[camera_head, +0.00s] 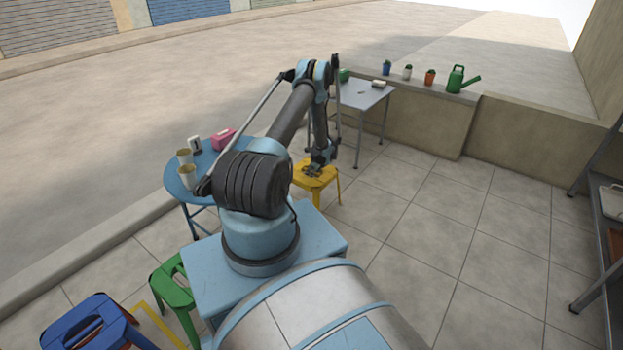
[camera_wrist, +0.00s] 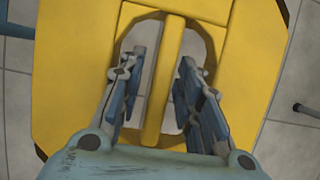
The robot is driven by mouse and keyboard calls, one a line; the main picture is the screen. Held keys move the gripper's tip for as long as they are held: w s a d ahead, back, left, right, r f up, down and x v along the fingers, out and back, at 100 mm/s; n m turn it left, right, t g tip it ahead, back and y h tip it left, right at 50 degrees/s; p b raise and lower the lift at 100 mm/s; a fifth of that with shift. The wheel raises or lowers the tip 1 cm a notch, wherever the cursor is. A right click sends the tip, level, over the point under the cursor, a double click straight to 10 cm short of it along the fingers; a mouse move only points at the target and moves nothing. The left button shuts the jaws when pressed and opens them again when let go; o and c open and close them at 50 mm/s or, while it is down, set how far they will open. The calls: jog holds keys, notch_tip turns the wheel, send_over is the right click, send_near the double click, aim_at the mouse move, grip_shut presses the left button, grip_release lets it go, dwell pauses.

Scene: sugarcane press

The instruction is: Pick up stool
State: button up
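My gripper (camera_head: 320,165) is right over the stool's top. In the wrist view my gripper (camera_wrist: 163,70) is open, with one finger on each side of the bar and a gap to it on both sides. I cannot tell how deep the fingertips reach into the openings.
A blue round table (camera_head: 178,180) with cups (camera_head: 187,173) and a pink box (camera_head: 223,138) stands left of the yellow stool. A grey table (camera_head: 362,97) is behind it. Green (camera_head: 178,285) and blue (camera_head: 95,325) stools stand at lower left. Floor to the right is clear, up to a shelf (camera_head: 600,225).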

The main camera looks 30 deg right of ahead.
grip_shut()
notch_tip(320, 180, up, 35)
jog(key=shift+r, duration=0.15)
dwell(2.4)
dwell(0.8)
